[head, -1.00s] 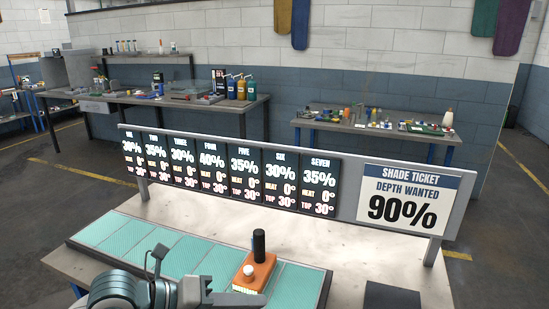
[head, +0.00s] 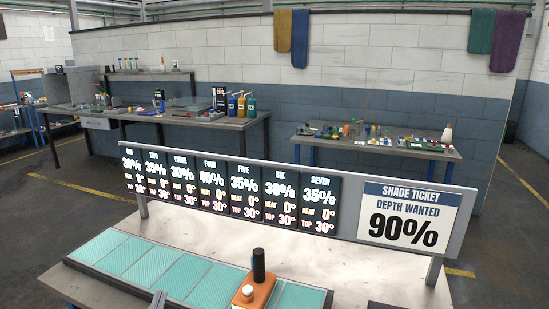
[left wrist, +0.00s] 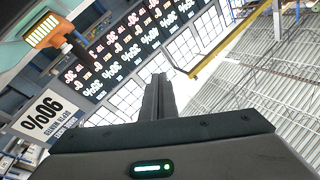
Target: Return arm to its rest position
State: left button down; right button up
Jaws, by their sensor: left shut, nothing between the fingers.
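My left gripper (head: 158,299) shows only as a small grey tip at the bottom edge of the head view, in front of the teal panels. In the left wrist view its two fingers (left wrist: 158,97) are pressed together with nothing between them. The orange block (head: 256,291) with a black upright handle and a white knob sits on the teal panel strip (head: 200,285), to the right of my gripper and apart from it. The block also shows at the upper left of the left wrist view (left wrist: 43,31). My right gripper is not in view.
A display board (head: 348,200) with seven dark panels and a shade ticket reading 90% (head: 408,215) stands across the table (head: 330,262). A cluttered bench (head: 200,117) and a smaller side table (head: 375,150) stand behind it. The pale tabletop before the board is mostly bare.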

pick_arm(q)
jog(key=s+a+f+n+g+y, duration=0.15)
jog(key=s+f+g, duration=0.25)
jog(key=f, duration=0.6)
jog(key=s+a+f+n+g, duration=0.2)
jog(key=s+f+g, duration=0.3)
jog(key=f, duration=0.5)
jog(key=s+d+f+g+h, duration=0.1)
jog(key=s+d+f+g, duration=0.1)
jog(key=s+f+g, duration=0.5)
jog(key=s+d+f+g+h, duration=0.1)
jog(key=s+d+f, duration=0.1)
jog(key=s+f, duration=0.65)
notch_tip(320, 180, down, 25)
jog(key=s, duration=0.3)
jog(key=s+a+f+m+g, duration=0.1)
jog(key=s+a+f, duration=0.1)
jog(key=s+f, duration=1.3)
jog(key=shift+s+f+g, duration=0.3)
jog(key=shift+s+f, duration=0.05)
jog(key=shift+f, duration=0.5)
